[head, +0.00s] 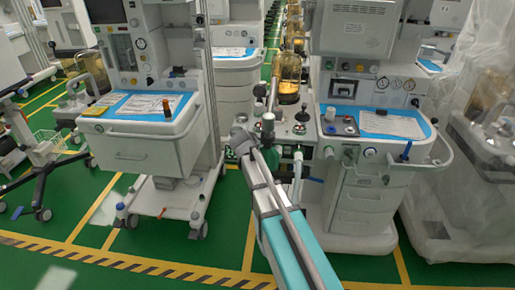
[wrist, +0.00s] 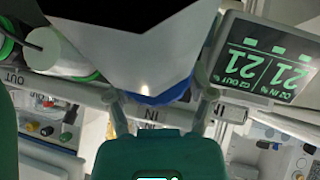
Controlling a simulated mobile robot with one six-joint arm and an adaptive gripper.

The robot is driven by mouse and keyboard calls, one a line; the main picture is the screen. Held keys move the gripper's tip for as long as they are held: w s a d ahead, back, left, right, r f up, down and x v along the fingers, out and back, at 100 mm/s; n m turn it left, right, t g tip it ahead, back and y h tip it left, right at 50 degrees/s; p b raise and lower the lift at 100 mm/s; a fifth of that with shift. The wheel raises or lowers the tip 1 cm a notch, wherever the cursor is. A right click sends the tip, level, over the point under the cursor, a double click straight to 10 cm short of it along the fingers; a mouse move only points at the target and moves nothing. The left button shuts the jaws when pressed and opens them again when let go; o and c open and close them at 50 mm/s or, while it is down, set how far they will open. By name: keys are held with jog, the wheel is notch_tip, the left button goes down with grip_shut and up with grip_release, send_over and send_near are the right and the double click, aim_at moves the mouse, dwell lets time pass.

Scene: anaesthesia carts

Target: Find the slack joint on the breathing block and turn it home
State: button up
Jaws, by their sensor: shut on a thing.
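In the wrist view my gripper (wrist: 162,101) has one finger on each side of a blue part (wrist: 165,94) and is shut on it. The blue part looks like a joint or collar; most of it is hidden under a pale, angular piece with a black top (wrist: 135,48). I cannot tell from here whether the joint is seated or slack. In the head view the breathing block (head: 300,130) is between two carts, at the far end of my arm. My arm hides part of it, and the fingertips cannot be made out there.
In the wrist view a pipe marked IN and OUT (wrist: 70,88) runs behind the fingers, and a screen (wrist: 265,62) reads 21 and 21. In the head view a white cart (head: 150,150) stands left and another (head: 370,190) right.

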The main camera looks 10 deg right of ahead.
dwell(0.3)
jog(key=o, duration=1.1)
jog(key=shift+f, duration=0.1)
